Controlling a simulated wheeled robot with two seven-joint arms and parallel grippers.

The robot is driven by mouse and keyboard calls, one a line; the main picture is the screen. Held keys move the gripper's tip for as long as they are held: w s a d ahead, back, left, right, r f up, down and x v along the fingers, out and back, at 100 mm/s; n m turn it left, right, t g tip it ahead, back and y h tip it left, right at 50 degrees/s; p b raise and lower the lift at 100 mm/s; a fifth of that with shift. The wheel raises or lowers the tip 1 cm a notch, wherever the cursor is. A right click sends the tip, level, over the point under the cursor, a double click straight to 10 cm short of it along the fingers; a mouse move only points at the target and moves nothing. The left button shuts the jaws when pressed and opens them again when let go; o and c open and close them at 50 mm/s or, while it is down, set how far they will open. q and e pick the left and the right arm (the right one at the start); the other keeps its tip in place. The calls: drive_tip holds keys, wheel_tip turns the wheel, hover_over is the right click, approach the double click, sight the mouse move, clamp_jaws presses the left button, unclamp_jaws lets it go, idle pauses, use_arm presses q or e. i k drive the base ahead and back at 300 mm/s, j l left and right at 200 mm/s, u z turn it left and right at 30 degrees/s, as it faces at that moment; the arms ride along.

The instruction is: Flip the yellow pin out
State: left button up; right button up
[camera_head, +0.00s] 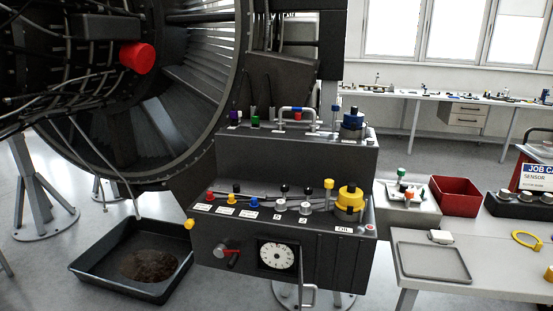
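A dark two-step control box (285,235) stands in front of the engine. On its lower step, a slim upright post with a yellow cap (328,185) stands left of a large yellow knob (349,201). A small yellow button (231,198) sits among other coloured buttons at the left of this step. A yellow knob (189,224) sticks out of the box's left side. I cannot tell which of these yellow parts is the pin. Neither of my grippers is in view.
The front of the box has a red-handled valve (227,251) and a round white dial (278,256). A black drip tray (130,285) lies on the floor at left.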

sight(189, 223)
drive_tip(key=i+l+u, duration=0.2)
drive_tip(key=l, duration=0.15)
drive_tip(key=l+u, duration=0.15)
drive_tip(key=l, duration=0.25)
drive_tip(key=i+l+u, duration=0.2)
drive_tip(key=l, duration=0.2)
drive_tip(key=k, duration=0.1)
